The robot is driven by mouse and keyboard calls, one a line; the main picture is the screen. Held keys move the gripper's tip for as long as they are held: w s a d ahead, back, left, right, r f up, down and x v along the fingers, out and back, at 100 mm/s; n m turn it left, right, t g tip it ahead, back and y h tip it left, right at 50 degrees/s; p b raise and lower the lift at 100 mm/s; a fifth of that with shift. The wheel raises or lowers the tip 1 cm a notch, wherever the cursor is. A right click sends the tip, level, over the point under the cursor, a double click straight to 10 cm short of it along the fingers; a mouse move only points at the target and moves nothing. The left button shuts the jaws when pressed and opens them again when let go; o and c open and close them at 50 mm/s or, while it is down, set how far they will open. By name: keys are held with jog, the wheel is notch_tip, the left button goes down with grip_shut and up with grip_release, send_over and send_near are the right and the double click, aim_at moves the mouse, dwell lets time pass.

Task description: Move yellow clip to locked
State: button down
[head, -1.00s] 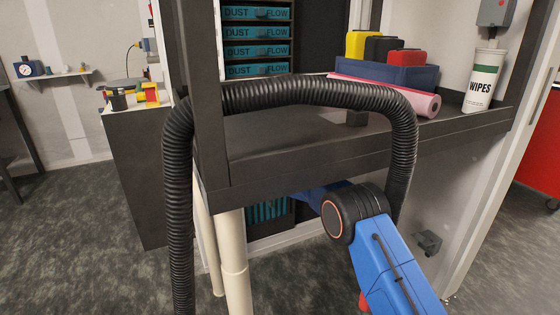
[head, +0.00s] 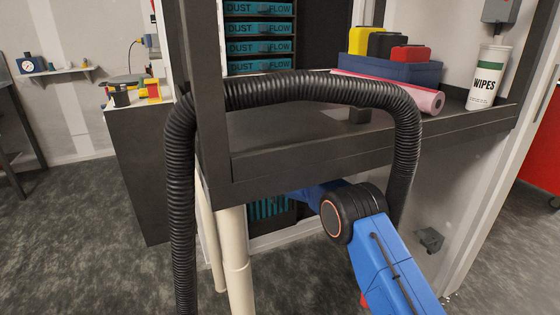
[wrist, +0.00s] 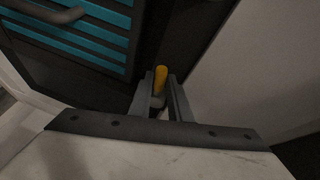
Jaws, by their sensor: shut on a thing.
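In the wrist view, the yellow clip (wrist: 160,78) shows as a short, rounded yellow piece standing up between the fingers. My gripper (wrist: 160,97) is shut on it, with one dark finger on each side. The clip's lower part is hidden between the fingers, and I cannot tell its locked or unlocked position. In the head view, my blue arm reaches under the dark shelf, so the gripper and clip are hidden there.
A black ribbed hose (head: 310,88) arches over the dark shelf (head: 300,160) and hangs down beside my arm. Cream pipes (head: 235,260) stand below the shelf. A wipes canister (head: 487,78), a pink roll (head: 425,98) and a blue bin (head: 392,70) sit on the shelf.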

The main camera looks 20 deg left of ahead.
jog(key=w+d+f+n+t+y, duration=0.2)
jog(key=f+n+y, duration=0.4)
jog(key=n, duration=1.2)
jog(key=shift+w+d+t+y, duration=0.3)
jog(key=shift+w+d+y, duration=0.1)
jog(key=shift+w+d, duration=0.65)
jog(key=shift+w+a+r, duration=0.1)
jog(key=shift+w, duration=0.05)
jog(key=c, duration=1.9)
grip_release()
jog(key=v, duration=1.7)
